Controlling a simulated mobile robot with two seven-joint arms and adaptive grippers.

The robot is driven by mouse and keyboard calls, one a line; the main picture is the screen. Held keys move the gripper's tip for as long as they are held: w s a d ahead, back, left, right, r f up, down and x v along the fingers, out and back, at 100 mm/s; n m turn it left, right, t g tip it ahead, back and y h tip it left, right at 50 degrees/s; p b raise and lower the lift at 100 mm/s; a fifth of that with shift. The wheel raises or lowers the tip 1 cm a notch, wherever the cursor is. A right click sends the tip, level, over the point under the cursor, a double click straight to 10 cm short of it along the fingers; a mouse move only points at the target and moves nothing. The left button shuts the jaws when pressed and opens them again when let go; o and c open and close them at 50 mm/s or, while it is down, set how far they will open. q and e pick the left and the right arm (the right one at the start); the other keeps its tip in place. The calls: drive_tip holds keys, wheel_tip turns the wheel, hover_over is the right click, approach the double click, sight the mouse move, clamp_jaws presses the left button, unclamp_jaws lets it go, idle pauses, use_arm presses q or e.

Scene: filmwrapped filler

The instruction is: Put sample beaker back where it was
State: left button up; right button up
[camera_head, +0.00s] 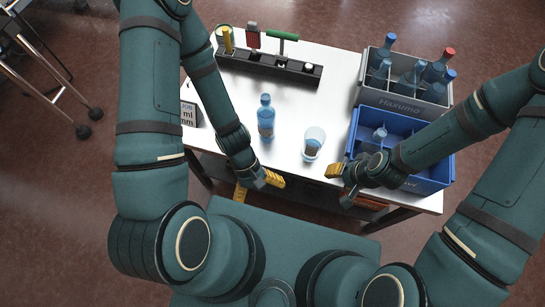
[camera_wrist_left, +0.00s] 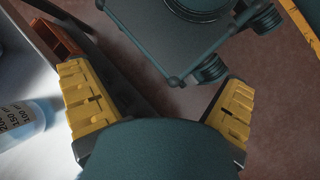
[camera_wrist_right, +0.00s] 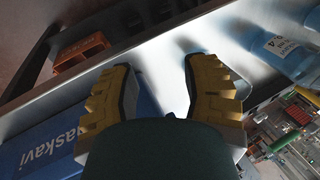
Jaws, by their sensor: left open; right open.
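The sample beaker (camera_head: 314,143), clear glass with a bluish tint, stands near the front edge of the white table in the head view. Marked glass, seemingly the beaker, shows at the left edge of the left wrist view (camera_wrist_left: 22,122). My left gripper (camera_head: 257,187) is open and empty, past the table's front edge, left of the beaker. My right gripper (camera_head: 341,183) is open and empty at the front edge, right of and nearer than the beaker. Neither touches it.
A blue bottle (camera_head: 266,120) stands left of the beaker. A blue crate (camera_head: 353,138) and a grey crate (camera_head: 402,103) with bottles stand at the right. A black rack (camera_head: 267,67) lies at the back. The table's middle is clear.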

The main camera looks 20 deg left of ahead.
use_arm(q)
drive_tip(key=w+r+m+t+y, duration=0.1)
drive_tip(key=w+m+t, duration=0.5)
drive_tip(key=w, duration=0.4)
drive_tip(key=shift+w+d+r, duration=0.15)
drive_tip(key=shift+w+r, duration=0.1)
drive_tip(key=shift+r, duration=0.1)
